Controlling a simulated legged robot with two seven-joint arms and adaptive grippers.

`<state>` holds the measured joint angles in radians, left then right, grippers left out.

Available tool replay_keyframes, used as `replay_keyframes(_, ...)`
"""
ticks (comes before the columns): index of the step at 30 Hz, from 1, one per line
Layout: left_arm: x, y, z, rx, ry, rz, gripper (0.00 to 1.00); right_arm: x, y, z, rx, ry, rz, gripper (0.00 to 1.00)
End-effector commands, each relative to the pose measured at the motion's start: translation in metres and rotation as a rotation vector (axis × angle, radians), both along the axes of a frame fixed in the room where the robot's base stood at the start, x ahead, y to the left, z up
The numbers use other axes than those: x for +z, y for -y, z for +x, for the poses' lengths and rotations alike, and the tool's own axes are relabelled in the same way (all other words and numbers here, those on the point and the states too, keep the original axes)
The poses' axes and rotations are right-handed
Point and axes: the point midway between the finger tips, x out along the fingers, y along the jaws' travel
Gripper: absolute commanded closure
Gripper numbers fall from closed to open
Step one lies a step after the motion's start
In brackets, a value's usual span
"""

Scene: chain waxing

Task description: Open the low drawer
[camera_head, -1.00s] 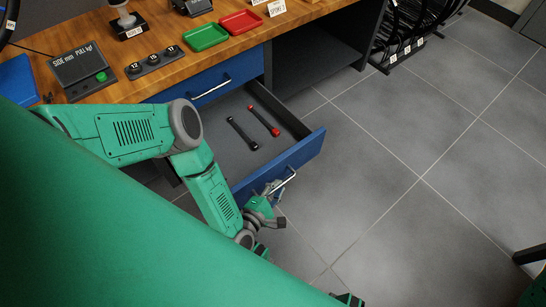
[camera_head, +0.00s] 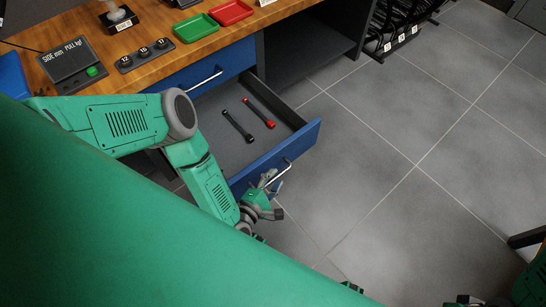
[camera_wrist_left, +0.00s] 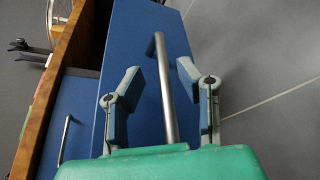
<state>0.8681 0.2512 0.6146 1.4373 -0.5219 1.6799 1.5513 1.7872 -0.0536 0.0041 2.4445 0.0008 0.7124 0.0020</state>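The low drawer (camera_head: 283,155) has a blue front and stands pulled out from the bench, showing its grey inside. Its bar handle (camera_head: 277,174) is on the front, and it also shows in the left wrist view (camera_wrist_left: 164,85). My left gripper (camera_head: 270,186) is at this handle. In the left wrist view its two fingers (camera_wrist_left: 158,80) are spread, one on each side of the bar, with gaps visible. Pieces of green and black at the bottom right of the head view may be my right arm; its fingers cannot be made out.
A black tool (camera_head: 238,127) and a red-ended tool (camera_head: 259,113) lie in the drawer. The upper blue drawer (camera_head: 205,70) is shut above it. The wooden bench top (camera_head: 145,33) holds trays and a scale. Grey tiled floor (camera_head: 370,170) in front is clear.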

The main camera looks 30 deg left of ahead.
Motion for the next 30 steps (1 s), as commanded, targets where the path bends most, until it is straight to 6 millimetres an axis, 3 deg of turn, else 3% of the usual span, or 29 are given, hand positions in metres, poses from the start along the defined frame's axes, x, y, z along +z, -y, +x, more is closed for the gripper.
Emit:
replay_keyframes(9,0.056,-0.002,0.0,0.001,0.0,-0.003,0.69,0.001,0.0,0.0,0.001,0.001,0.0,1.0)
replay_keyframes(15,0.081,-0.003,-0.001,0.0,-0.005,-0.002,0.69,0.0,0.0,0.0,0.001,0.001,0.0,1.0)
replay_keyframes(30,0.087,-0.003,-0.001,0.001,-0.005,-0.001,0.69,0.0,0.0,0.001,0.001,-0.001,0.0,1.0)
